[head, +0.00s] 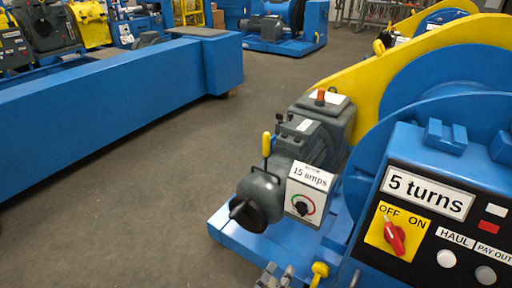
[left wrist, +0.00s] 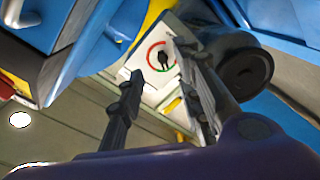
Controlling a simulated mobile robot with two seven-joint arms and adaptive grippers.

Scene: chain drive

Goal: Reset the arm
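My left gripper (head: 274,275) shows only by its fingertips at the bottom edge of the head view. In the left wrist view its two dark fingers (left wrist: 158,68) are apart with nothing between them. They point toward the white motor dial plate (head: 308,191), apart from it as far as I can tell. The plate reads "15 amps" and also shows in the left wrist view (left wrist: 139,58). It has a black knob (head: 302,208) inside a red and green arc. The grey motor (head: 262,190) has a yellow-handled lever (head: 266,145). My right gripper is in neither view.
A black control panel (head: 416,254) with a "5 turns" label, a red OFF/ON switch (head: 393,235) and round buttons stands close at right. A yellow-handled piece (head: 319,270) is beside my gripper. A long blue beam (head: 112,107) lies left; grey floor (head: 130,200) is open between.

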